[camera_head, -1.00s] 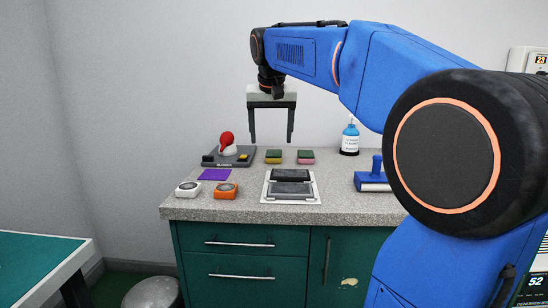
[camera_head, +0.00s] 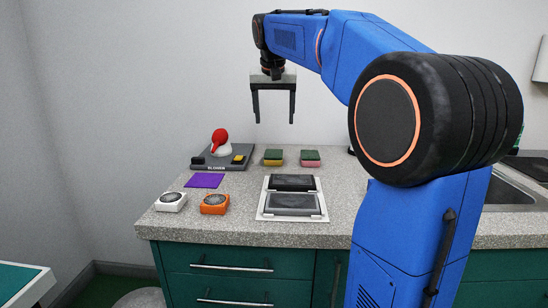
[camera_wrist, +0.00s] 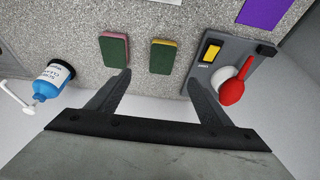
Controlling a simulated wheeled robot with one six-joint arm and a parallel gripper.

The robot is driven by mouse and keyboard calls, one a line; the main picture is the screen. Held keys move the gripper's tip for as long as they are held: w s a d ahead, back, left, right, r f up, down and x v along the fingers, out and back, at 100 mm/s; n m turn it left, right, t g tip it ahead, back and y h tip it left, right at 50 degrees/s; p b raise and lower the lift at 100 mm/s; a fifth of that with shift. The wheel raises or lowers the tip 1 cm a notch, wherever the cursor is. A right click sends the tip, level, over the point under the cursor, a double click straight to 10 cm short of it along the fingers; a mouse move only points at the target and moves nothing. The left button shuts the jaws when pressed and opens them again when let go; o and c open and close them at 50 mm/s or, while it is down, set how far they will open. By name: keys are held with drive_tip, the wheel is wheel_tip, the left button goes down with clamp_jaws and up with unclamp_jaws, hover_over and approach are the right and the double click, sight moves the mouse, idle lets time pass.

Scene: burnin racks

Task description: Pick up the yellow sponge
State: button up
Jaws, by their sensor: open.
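The yellow sponge (camera_head: 273,161) has a dark green top and lies flat near the back of the grey speckled counter. In the wrist view the yellow sponge (camera_wrist: 163,57) shows mostly its green face with a yellow edge, ahead of and between the fingers. A similar pink sponge (camera_head: 310,162) with a green top lies just to its right, and left of it in the wrist view (camera_wrist: 115,50). My gripper (camera_head: 273,120) is open and empty, fingers pointing down, above the counter's back and apart from both sponges. It also shows in the wrist view (camera_wrist: 160,82).
A grey device with a red bulb (camera_head: 219,138) stands left of the sponges. A purple cloth (camera_head: 204,181), a white round-dial box (camera_head: 171,203), an orange one (camera_head: 214,206) and a framed tray (camera_head: 291,216) lie nearer the front. A blue bottle (camera_wrist: 54,80) shows in the wrist view.

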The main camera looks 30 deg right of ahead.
hover_over(274, 154)
drive_tip(key=s+a, duration=0.1)
drive_tip(key=s, duration=0.2)
drive_tip(key=f, duration=0.9)
drive_tip(key=shift+w+f, duration=0.25)
drive_tip(key=shift+f, duration=0.05)
drive_tip(key=shift+a+x, duration=0.15)
drive_tip(key=shift+x, duration=1.25)
drive_tip(key=shift+a+x, duration=0.15)
drive_tip(key=shift+x, duration=1.2)
drive_tip(key=shift+w, duration=0.15)
drive_tip(key=shift+c, duration=0.6)
drive_tip(key=c, duration=1)
